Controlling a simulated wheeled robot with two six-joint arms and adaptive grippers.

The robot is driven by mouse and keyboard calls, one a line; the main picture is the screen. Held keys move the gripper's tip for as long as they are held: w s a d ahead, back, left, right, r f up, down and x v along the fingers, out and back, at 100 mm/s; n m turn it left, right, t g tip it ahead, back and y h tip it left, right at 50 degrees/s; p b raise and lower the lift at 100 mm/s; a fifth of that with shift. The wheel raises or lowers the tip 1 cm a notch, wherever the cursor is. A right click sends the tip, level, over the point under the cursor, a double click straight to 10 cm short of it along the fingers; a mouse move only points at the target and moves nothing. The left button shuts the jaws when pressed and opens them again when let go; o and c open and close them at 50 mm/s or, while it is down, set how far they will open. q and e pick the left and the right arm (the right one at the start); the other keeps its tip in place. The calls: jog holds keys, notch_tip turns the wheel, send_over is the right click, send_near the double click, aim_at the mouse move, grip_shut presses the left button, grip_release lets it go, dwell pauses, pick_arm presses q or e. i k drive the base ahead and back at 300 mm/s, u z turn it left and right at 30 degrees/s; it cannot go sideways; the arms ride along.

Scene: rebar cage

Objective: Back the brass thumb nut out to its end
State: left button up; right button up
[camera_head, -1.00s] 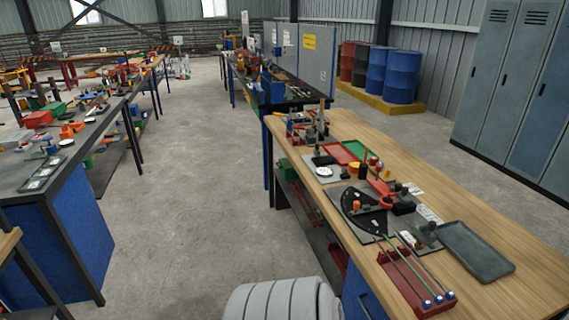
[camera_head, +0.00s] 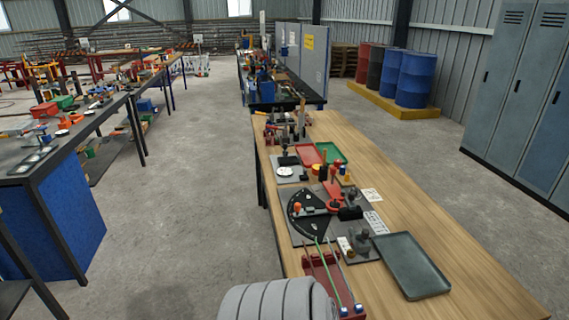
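I cannot make out the brass thumb nut; the parts on the wooden bench (camera_head: 430,225) are too small and far to tell it apart. On the bench are a black quarter-circle plate (camera_head: 310,226) with an orange knob (camera_head: 297,207), a red lever-like piece (camera_head: 334,203) beside it, and a dark round-topped fixture (camera_head: 361,240) on a grey plate. A red rack (camera_head: 318,268) with thin rods, one of them green, is at the near edge. Neither of my grippers is in view. A grey ribbed part of my own body shows at the bottom.
An empty dark tray (camera_head: 412,265) lies at the bench's near right. A red tray (camera_head: 307,154) and a green tray (camera_head: 331,152) are farther back. Another cluttered bench (camera_head: 40,170) stands left across open floor (camera_head: 195,190). Lockers (camera_head: 520,95) and blue drums (camera_head: 415,80) are at right.

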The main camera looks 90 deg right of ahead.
aim_at(351, 256)
jog(key=k, duration=0.95)
jog(key=z, duration=0.3)
